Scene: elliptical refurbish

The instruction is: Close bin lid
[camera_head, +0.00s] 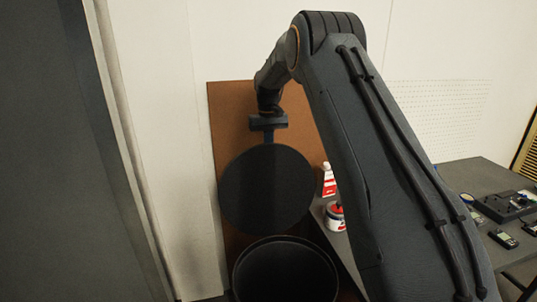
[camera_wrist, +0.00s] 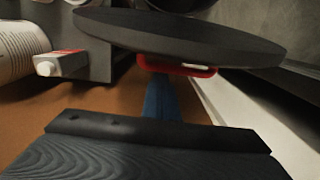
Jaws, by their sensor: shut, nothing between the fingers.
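The bin (camera_head: 285,272) is a dark round container at the bottom of the head view, its mouth open. Its round black lid (camera_head: 267,190) stands raised, nearly upright, behind and above the mouth. My gripper (camera_head: 268,137) is shut and empty and points down at the lid's upper edge. In the wrist view, my narrow blue fingers (camera_wrist: 161,98) reach to the lid's underside edge (camera_wrist: 180,35). A red piece (camera_wrist: 177,67) shows there, between the fingers and the lid. I cannot tell whether the fingers touch the lid; their tips are partly hidden.
A brown board (camera_head: 232,115) leans on the white wall behind the lid. A grey table (camera_head: 465,180) to the right holds a red-and-white bottle (camera_head: 328,180), a red-and-white tub (camera_head: 335,217) and several dark devices (camera_head: 506,206). A dark grey panel (camera_head: 60,160) fills the left side.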

